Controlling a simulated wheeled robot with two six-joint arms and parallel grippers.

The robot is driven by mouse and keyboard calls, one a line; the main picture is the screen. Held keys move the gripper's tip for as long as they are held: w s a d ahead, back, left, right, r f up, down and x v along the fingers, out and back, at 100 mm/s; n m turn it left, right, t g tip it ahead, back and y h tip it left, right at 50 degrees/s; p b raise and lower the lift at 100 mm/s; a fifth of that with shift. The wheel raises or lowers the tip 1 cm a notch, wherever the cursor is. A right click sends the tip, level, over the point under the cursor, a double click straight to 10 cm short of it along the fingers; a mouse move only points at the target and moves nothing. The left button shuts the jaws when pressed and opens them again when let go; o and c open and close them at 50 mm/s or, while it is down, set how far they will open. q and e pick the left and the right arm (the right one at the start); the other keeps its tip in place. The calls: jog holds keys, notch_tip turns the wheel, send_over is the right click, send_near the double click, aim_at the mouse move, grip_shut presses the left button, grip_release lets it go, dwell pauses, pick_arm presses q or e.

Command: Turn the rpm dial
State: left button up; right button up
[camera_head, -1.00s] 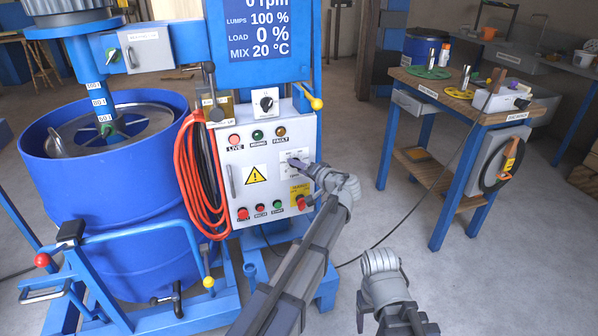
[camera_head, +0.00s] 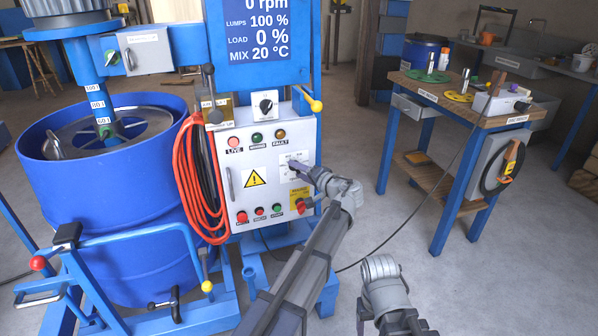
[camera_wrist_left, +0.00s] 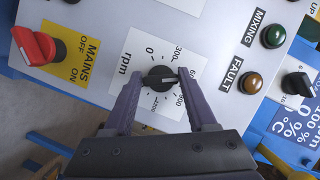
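The rpm dial (camera_wrist_left: 158,78) is a small black knob on a white scale plate (camera_wrist_left: 142,52); a pale line on it points roughly right in the left wrist view, its exact reading unclear. My left gripper (camera_wrist_left: 160,77) has its two dark fingers apart, one on each side of the dial, with narrow gaps showing. In the head view my left gripper (camera_head: 298,167) is at the right part of the panel and hides the dial. The screen (camera_head: 262,28) reads 0 rpm. Part of my right arm shows at the bottom, but its gripper cannot be seen.
On the control panel (camera_head: 270,222), the red mains switch (camera_wrist_left: 34,46), mixing lamp (camera_wrist_left: 273,36), fault lamp (camera_wrist_left: 251,82) and another black selector (camera_wrist_left: 296,86) surround the dial. Orange hose (camera_head: 190,190) hangs left. A workbench (camera_head: 455,100) stands right, with open floor between.

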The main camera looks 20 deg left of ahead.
pick_arm(q)
jog(key=o, duration=0.4)
jog(key=shift+p+v, duration=0.7)
jog(key=shift+v, duration=3.2)
jog(key=s+a+f+n+g+h, duration=0.1)
jog(key=s+a+f+g+h, duration=0.25)
jog(key=s+f, duration=0.5)
jog(key=s+a+f+n+g+h, duration=0.15)
jog(key=s+f+g+h, duration=0.25)
jog(key=s+f, duration=0.4)
jog(key=s+d+m+g+h, duration=0.2)
jog(key=s+d+m+h, duration=0.25)
jog(key=s+d, duration=1.05)
notch_tip(320, 180, up, 26)
jog(key=p, duration=2.7)
jog(key=shift+d+f, duration=0.1)
